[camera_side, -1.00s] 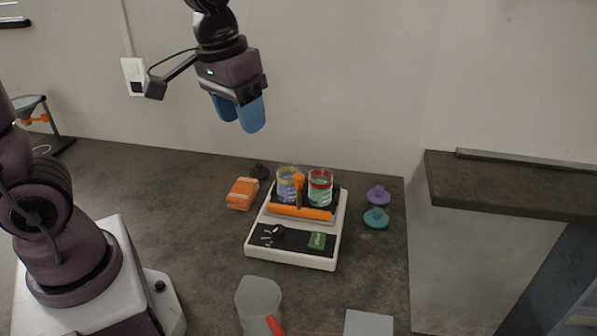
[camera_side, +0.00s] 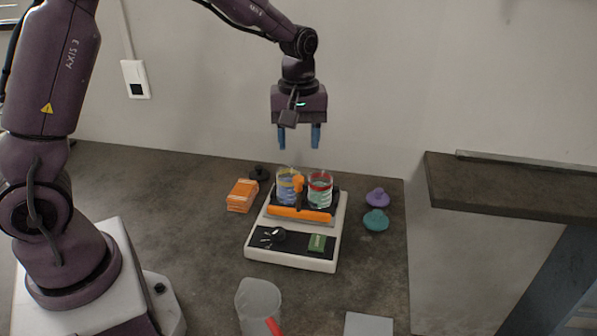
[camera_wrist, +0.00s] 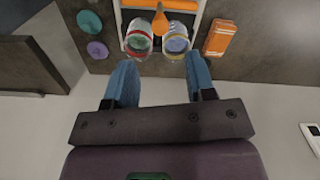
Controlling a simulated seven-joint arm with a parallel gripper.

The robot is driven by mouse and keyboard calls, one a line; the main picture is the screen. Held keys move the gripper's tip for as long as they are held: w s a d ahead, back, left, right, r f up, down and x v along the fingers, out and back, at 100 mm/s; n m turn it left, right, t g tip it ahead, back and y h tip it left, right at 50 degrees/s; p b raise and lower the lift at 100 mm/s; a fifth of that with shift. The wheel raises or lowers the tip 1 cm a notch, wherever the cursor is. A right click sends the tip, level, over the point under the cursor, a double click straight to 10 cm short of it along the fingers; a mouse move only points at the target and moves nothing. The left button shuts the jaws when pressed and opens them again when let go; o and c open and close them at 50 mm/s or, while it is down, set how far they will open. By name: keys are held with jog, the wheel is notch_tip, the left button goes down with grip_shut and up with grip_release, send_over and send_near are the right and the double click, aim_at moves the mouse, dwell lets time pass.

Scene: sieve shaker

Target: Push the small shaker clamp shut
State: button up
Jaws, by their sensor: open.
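The sieve shaker (camera_side: 292,262) is a white machine with a black front panel on the table. Its orange clamp has a bar (camera_side: 300,214) across the front of two jars and an upright orange piece between them. One jar has a yellow rim (camera_side: 286,190), the other a red rim (camera_side: 320,190). In the wrist view the orange clamp piece (camera_wrist: 160,22) shows between the jars. I cannot tell how far the clamp is closed. My gripper (camera_side: 299,146) is open and empty, fingers pointing down, above and apart from the jars; its two blue fingers also show in the wrist view (camera_wrist: 160,82).
An orange box (camera_side: 241,196) and a black knob-like piece (camera_side: 260,172) stand left of the shaker. Purple (camera_side: 377,197) and teal (camera_side: 376,220) pieces lie to its right. A translucent cup (camera_side: 258,300) with a red item stands in front. A dark raised shelf (camera_side: 510,185) is at the right.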

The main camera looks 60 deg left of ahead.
aim_at(298, 178)
notch_tip(298, 178, down, 8)
jog(key=shift+r, duration=0.1)
jog(key=shift+c, duration=0.4)
